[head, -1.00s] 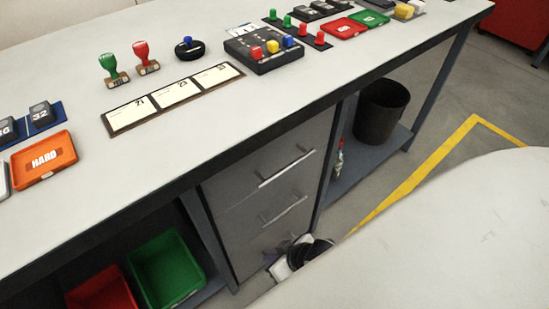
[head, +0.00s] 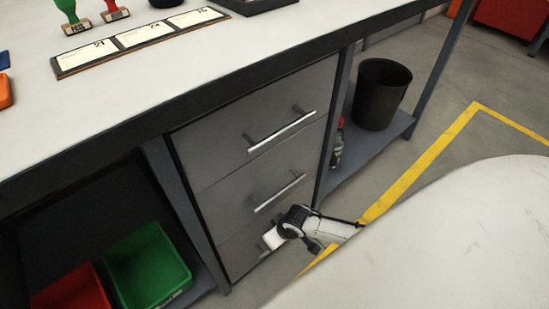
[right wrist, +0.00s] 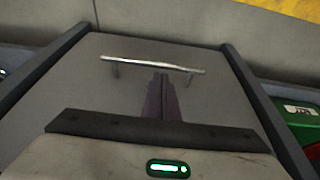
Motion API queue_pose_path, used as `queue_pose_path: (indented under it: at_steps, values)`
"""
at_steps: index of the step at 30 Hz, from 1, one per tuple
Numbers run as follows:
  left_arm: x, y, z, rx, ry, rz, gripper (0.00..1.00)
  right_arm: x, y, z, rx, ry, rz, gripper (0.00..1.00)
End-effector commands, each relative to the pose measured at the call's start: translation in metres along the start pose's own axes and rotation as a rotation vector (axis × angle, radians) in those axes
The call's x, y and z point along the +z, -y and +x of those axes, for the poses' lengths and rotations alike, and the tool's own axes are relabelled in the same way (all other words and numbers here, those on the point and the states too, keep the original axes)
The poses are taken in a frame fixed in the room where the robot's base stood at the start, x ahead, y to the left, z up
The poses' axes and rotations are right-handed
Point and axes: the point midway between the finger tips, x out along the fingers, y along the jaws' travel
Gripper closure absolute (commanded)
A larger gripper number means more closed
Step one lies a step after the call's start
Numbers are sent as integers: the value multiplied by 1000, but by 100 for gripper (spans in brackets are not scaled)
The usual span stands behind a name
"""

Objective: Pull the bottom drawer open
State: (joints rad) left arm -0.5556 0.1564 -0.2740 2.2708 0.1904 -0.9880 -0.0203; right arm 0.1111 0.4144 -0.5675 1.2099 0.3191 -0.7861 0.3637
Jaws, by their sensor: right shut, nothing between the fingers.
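The grey drawer unit has three shut drawers under the bench. The bottom drawer (head: 238,256) is lowest, and my right gripper (head: 270,242) is in front of it, covering most of its handle in the head view. In the right wrist view, a silver bar handle (right wrist: 152,64) crosses a grey drawer front (right wrist: 205,92). My right gripper's dark fingers (right wrist: 161,78) are shut and empty, with their tips just below the bar in that picture. I cannot tell whether they touch it. My left gripper is not in view.
The middle handle (head: 280,193) and top handle (head: 282,132) are above my right gripper. Green bin (head: 148,265) and red bin (head: 72,290) sit left of the drawers. A black bucket (head: 382,95) and a bottle (head: 337,148) stand on the right shelf. Floor right of the drawers is open.

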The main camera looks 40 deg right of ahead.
Motion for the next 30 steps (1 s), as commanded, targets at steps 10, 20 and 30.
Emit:
queue_pose_path:
  at_steps: [10, 20, 30]
  values:
    - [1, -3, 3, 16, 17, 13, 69, 0, 0, 10, -1, -1, 0, 100]
    - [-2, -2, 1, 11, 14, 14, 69, 4, 1, 8, -1, 1, -1, 100]
    - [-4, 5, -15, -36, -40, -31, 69, 37, 4, -6, -4, 11, -9, 100]
